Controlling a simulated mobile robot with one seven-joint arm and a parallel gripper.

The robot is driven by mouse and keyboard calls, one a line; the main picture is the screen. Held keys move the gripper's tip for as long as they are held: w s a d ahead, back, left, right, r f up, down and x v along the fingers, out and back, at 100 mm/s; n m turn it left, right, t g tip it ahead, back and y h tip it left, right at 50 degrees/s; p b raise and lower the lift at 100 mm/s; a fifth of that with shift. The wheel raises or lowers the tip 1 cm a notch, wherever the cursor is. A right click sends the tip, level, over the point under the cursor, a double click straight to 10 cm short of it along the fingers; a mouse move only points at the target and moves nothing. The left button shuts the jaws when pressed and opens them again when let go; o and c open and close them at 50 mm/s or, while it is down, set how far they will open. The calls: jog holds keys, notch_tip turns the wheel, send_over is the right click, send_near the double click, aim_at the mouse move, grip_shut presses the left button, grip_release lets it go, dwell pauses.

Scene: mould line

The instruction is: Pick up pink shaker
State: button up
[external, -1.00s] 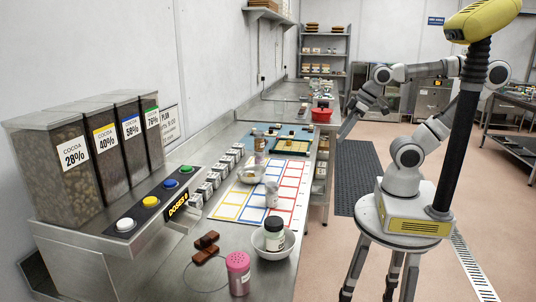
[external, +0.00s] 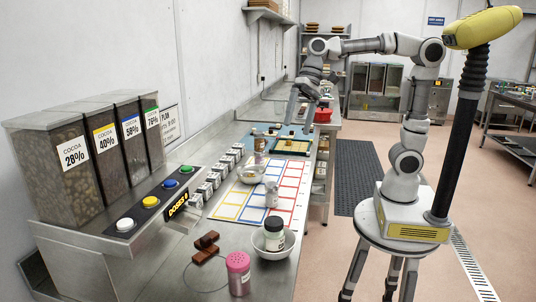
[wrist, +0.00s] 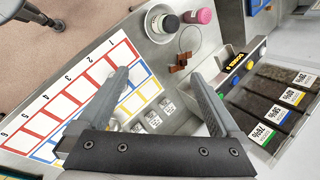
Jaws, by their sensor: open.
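In the wrist view the pink shaker (wrist: 204,16) shows near the top edge, beyond the fingertips. My gripper (external: 298,112) hangs over the far part of the counter, well away from the shaker. In the wrist view my gripper (wrist: 155,80) is open, its two dark fingers spread wide with nothing between them.
Cocoa dispensers (external: 60,163) and a button panel (external: 148,210) line the left side. A numbered mat (external: 229,204) covers the middle.

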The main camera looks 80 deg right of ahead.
jog(key=w+a+f+m+g+y+b, duration=0.25)
jog(key=w+a+m+g+y, duration=0.4)
jog(key=w+a, duration=0.9)
jog(key=m+t+y, duration=0.1)
jog(key=m+t, duration=0.1)
send_near(238, 285)
jog(key=shift+w+a+f+g+b, duration=0.25)
jog(key=shift+w+a+f+b, duration=0.1)
jog(key=shift+a+f, duration=0.3)
jog(key=x, duration=0.4)
jog(key=shift+s+a+r, duration=0.15)
jog(key=shift+s+a, duration=0.1)
jog(key=shift+s, duration=0.2)
jog(key=shift+s+a+f, duration=0.1)
jog(key=shift+a+f, duration=0.1)
jog(key=shift+a, duration=0.4)
jog(key=c, duration=1.5)
